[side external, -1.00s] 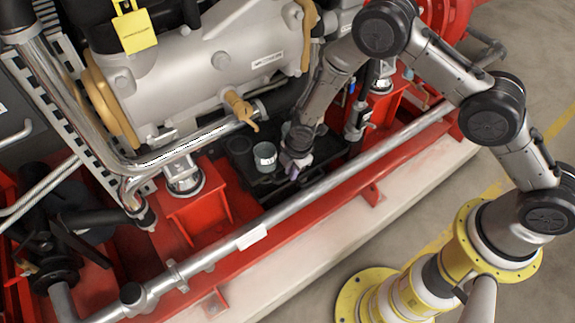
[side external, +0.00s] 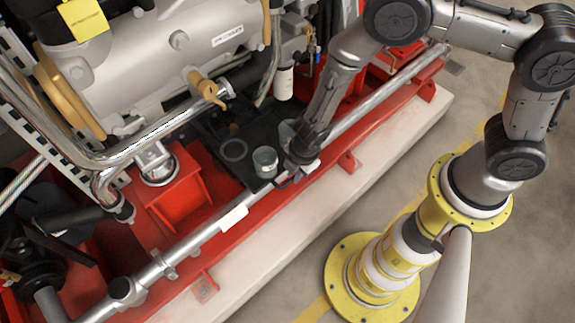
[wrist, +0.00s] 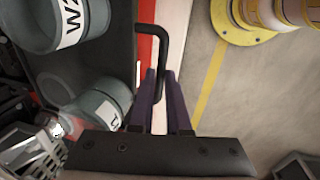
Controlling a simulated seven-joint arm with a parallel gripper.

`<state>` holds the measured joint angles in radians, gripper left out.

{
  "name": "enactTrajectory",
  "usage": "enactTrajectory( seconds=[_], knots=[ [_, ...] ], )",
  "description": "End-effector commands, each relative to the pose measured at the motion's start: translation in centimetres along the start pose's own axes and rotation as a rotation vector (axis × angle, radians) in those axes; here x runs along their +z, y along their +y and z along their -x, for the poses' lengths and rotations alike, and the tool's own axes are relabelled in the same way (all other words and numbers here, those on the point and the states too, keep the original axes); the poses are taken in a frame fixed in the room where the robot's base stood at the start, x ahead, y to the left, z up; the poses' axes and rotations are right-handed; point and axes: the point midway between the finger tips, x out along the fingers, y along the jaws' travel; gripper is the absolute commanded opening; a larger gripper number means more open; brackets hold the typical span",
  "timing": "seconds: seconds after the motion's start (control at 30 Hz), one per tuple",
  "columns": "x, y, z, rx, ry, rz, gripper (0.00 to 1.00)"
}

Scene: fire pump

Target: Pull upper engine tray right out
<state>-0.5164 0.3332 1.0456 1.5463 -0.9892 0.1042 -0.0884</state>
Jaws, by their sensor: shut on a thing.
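The upper engine tray (side external: 207,134) is a flat black tray in the side external view, extending from under the engine toward the front pipe. It carries a grey cup (side external: 265,161) and another partly hidden beside my arm. An empty round recess shows to their left. In the wrist view the dark tray (wrist: 108,60) is at left, with two labelled grey cups (wrist: 95,108). My gripper (wrist: 160,76) has purple fingers shut on the tray's black bar handle (wrist: 163,36). In the side external view my gripper (side external: 302,172) is at the tray's front edge, partly hiding it.
A silver pipe (side external: 205,230) runs along the red frame (side external: 345,160) at the tray's front. The engine (side external: 165,65) stands behind and above. A yellow pedestal (side external: 365,280) stands on the floor at front right. Open floor lies beyond the pale plinth (side external: 290,235).

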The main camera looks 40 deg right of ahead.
Motion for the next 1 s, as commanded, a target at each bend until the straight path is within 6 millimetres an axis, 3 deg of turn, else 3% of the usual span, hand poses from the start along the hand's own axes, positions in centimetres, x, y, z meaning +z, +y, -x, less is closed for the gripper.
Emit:
enactTrajectory(
  seconds=[0.67, 0.7, 0.83, 1.0],
  knots=[
    [0.0, -1.4, 0.2, -0.004, 0.000, 0.002, 0.00],
    [0.0, -1.4, 0.2, -0.005, 0.000, 0.002, 0.22],
    [0.0, -1.4, 0.2, -0.004, -0.001, 0.002, 0.45],
    [0.0, -1.2, 0.2, -0.002, 0.000, 0.001, 0.45]
  ],
)
